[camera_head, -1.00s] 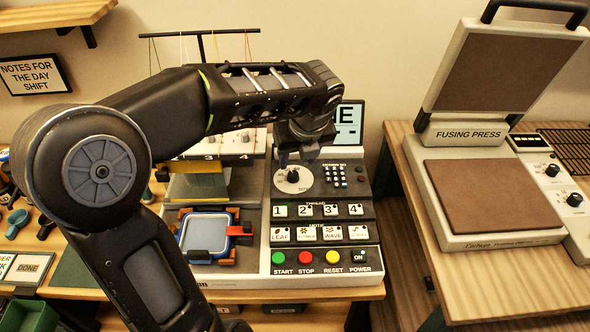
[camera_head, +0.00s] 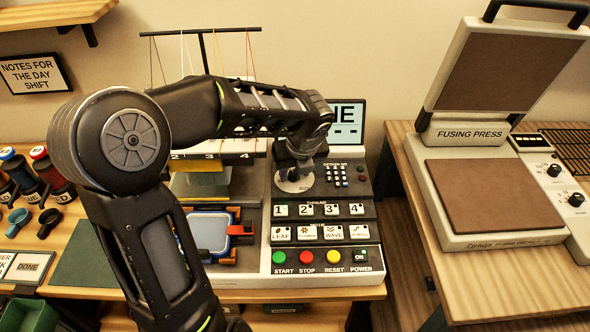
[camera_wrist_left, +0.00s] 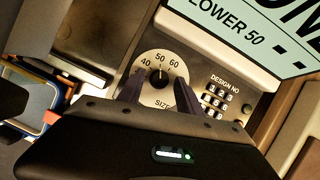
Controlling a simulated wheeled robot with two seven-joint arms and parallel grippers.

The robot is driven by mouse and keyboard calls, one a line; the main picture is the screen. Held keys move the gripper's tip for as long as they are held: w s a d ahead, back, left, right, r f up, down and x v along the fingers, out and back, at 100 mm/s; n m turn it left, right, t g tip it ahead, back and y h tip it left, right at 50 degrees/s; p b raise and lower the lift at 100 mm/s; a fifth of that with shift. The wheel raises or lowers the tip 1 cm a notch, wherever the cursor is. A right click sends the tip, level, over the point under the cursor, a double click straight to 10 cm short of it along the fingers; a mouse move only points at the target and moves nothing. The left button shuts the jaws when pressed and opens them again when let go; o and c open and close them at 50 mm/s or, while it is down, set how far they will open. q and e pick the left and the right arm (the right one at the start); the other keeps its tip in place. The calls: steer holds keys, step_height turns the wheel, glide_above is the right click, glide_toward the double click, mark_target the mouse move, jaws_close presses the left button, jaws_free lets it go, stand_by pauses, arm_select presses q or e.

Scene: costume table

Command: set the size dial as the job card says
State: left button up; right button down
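The size dial is a pale round plate (camera_wrist_left: 150,93) marked 40, 50 and 60, with a dark knob (camera_wrist_left: 161,76) at its middle. In the wrist view the knob's top points near 50. In the head view my left gripper (camera_head: 295,172) is over the dial and hides the knob. In the wrist view my left gripper (camera_wrist_left: 158,90) has its fingers apart, one on each side of the knob; I cannot tell whether they touch it. A display (camera_wrist_left: 245,30) reads "LOWER 50", its left part cut off. My right gripper is not in view.
Number keys (camera_head: 318,210), pattern keys (camera_head: 320,233) and round colored buttons (camera_head: 305,257) sit in front of the dial. A blue-framed hoop (camera_head: 208,233) lies to the left. A fusing press (camera_head: 500,195) stands on the right table.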

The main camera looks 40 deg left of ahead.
arm_select(q)
jaws_close()
steer(key=shift+d+n, duration=0.1)
steer(key=shift+n, duration=0.3)
steer(key=shift+w+n+g+b, duration=0.1)
steer(key=shift+n+g+b, duration=0.3)
steer(key=shift+n, duration=0.2)
steer(key=shift+n+y, duration=0.4)
steer(key=shift+n, duration=0.3)
steer(key=shift+w+n+g, duration=0.1)
steer(key=shift+n+g, duration=0.5)
steer(key=shift+n, duration=0.5)
steer(key=shift+n+g+p, duration=0.3)
steer(key=shift+n+g, duration=0.2)
steer(key=shift+n, duration=0.7)
